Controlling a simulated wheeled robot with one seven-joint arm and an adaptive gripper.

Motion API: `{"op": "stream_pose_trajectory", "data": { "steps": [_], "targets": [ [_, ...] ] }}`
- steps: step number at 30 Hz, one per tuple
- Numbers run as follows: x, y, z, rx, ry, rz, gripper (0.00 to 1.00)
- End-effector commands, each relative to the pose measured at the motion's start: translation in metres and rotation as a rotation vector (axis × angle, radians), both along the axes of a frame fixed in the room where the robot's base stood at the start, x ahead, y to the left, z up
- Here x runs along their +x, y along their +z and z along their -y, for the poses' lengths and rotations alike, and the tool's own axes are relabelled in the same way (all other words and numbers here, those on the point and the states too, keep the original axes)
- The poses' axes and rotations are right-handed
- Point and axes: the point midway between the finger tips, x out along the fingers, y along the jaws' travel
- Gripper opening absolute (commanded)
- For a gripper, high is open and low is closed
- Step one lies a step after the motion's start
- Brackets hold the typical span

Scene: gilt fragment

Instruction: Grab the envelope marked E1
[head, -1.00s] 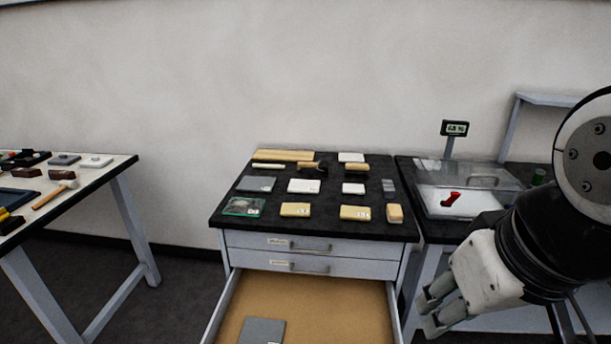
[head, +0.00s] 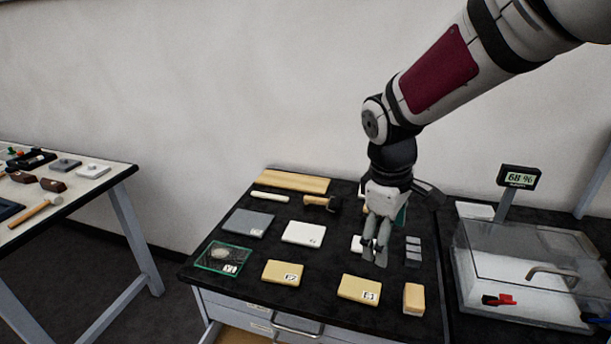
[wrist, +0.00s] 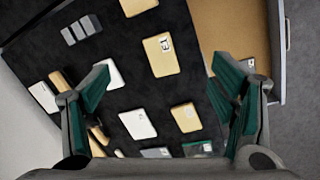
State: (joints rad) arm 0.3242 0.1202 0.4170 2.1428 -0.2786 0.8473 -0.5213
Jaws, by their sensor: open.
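Two tan envelopes lie flat near the front of the black cabinet top. The right one (head: 358,288) has a small white label that seems to read E1; the left one (head: 283,272) seems to read E2. In the wrist view the likely E1 envelope (wrist: 158,57) is above centre, and the other (wrist: 186,117) is lower right. My gripper (head: 376,252) is open and empty, pointing down above the cabinet top, behind the right envelope in the head view. In the wrist view its fingers (wrist: 160,78) stand wide apart, with the E1 envelope beyond the tips.
A tan block (head: 413,299) lies close right of the E1 envelope. A white piece (head: 303,233), a grey slab (head: 248,222) and a green-edged clear tray (head: 223,257) lie around. A clear case (head: 530,270) stands right. The drawer (wrist: 235,28) below is open.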

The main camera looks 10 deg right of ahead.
Motion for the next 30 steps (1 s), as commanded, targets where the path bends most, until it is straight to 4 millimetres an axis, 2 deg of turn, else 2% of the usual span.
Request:
{"op": "stream_pose_trajectory", "data": {
  "steps": [1,6,12,17,24,30],
  "targets": [
    [0.009,-0.012,-0.001,0.018,0.05,-0.03,0.78],
    [0.037,-0.045,-0.008,0.077,0.203,-0.079,0.78],
    [0.053,-0.068,-0.015,0.13,0.302,-0.097,0.78],
    [0.057,-0.083,-0.017,0.141,0.324,-0.1,0.78],
    [0.056,-0.127,-0.017,0.143,0.324,-0.103,0.78],
    [0.057,-0.153,-0.017,0.141,0.323,-0.099,0.78]
  ]
}}
